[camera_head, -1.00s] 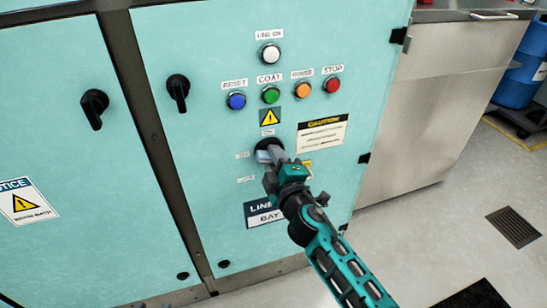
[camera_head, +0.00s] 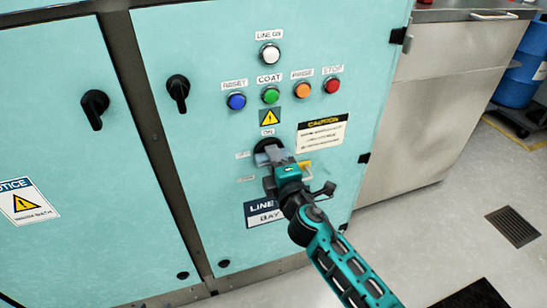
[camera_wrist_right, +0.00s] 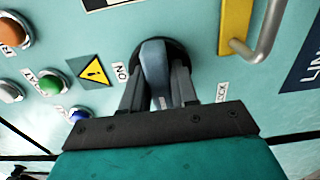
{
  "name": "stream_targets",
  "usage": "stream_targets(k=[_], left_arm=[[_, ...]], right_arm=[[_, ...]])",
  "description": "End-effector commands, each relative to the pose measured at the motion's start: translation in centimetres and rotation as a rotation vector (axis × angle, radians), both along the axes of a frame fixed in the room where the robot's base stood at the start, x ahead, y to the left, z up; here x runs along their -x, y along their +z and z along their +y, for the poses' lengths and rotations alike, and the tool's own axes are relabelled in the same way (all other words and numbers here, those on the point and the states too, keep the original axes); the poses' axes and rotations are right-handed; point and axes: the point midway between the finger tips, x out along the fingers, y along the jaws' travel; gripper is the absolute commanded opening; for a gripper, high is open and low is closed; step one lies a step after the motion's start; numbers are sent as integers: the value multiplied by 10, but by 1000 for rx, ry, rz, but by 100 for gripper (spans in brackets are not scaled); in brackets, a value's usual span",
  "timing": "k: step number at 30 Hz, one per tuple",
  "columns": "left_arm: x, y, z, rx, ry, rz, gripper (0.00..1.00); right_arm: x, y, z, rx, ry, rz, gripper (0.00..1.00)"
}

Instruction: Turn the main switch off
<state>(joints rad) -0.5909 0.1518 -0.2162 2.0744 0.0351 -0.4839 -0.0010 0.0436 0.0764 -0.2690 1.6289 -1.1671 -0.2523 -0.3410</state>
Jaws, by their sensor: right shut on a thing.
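The main switch (camera_wrist_right: 155,65) is a grey lever on a round black base, on the teal cabinet door. My right gripper (camera_head: 271,157) is shut on the lever, with a dark finger on either side in the wrist view (camera_wrist_right: 158,95). The gripper hides part of the lever, so its exact angle is hard to tell. My left gripper is out of view.
A white lamp (camera_head: 270,54) and blue, green, orange and red buttons (camera_head: 332,86) sit above the switch. A yellow plate with a metal loop (camera_wrist_right: 270,25) is close beside it. Two black door handles (camera_head: 178,88) are at left. Open floor lies at right.

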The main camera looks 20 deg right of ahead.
Motion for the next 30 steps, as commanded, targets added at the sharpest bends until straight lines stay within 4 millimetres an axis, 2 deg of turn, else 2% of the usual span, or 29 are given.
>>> stream_targets(k=[4,5,10,20,25,30], left_arm=[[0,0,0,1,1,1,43],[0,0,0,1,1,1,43],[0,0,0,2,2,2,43],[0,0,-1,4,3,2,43],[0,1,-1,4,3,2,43],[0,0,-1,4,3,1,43]], right_arm=[[-1,2,0,7,0,-5,0],[-1,2,0,7,0,-5,31],[-1,1,0,5,0,-3,47],[3,0,0,2,0,-1,49],[23,0,-1,1,0,1,49],[56,-1,-2,2,0,1,49]])
